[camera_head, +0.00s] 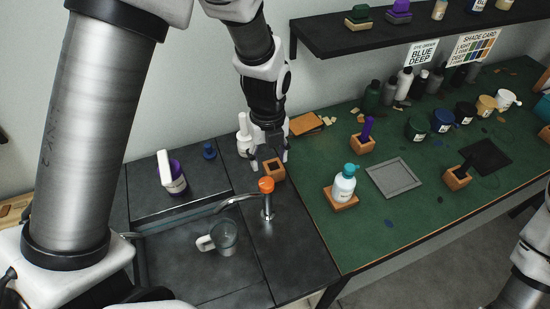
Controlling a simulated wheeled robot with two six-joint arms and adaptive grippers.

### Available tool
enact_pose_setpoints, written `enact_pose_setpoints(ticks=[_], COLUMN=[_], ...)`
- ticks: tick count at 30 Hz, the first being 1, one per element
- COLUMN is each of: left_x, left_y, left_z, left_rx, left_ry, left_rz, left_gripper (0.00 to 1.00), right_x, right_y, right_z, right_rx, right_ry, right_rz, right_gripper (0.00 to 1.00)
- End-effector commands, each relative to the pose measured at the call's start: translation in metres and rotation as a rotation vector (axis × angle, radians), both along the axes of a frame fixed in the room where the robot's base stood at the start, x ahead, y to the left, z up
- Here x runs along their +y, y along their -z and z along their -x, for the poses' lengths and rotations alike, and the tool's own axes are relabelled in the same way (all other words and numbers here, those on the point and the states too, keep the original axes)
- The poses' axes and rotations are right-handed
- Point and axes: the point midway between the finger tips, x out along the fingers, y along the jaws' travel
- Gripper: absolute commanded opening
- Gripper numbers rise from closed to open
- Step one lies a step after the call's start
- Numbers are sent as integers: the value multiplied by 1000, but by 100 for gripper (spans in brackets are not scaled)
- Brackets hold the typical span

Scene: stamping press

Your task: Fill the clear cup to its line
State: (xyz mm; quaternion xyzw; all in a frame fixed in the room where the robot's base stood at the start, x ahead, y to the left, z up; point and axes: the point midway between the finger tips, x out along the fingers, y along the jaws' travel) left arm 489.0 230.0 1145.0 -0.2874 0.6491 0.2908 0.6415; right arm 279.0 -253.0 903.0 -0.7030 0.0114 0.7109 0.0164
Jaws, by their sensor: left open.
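The clear cup (226,236) stands in the dark sink (180,262) with its handle to the left. Its line and any liquid in it are too small to tell. A curved metal tap (268,207) with an orange knob (266,185) rises right of the cup, its spout reaching left toward the cup. My left gripper (269,158) points down behind the tap, open, its fingertips just above a small wooden block holder (274,169). I cannot tell whether they touch. It is well away from the cup. Only part of my right arm shows at the right edge; its gripper is out of view.
A purple-and-white bottle (173,178) and a blue stopper (209,151) are on the left counter. A shelf (400,34) overhangs the bench.

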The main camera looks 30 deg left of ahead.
Motion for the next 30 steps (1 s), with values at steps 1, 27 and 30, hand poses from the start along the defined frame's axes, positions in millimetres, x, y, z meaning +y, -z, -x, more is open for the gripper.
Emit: enact_pose_setpoints(ticks=[1,27,30], left_x=[0,0,0], left_y=[12,80,80], left_z=[0,1,1], left_rx=[1,2,2], left_ry=[0,0,0], left_rz=[-1,-1,-1], left_gripper=[58,25,25], right_x=[0,0,0], right_y=[11,70,71], right_z=[1,1,1], right_rx=[2,1,1], right_ry=[0,0,0], right_rz=[0,0,0], right_gripper=[40,40,40])
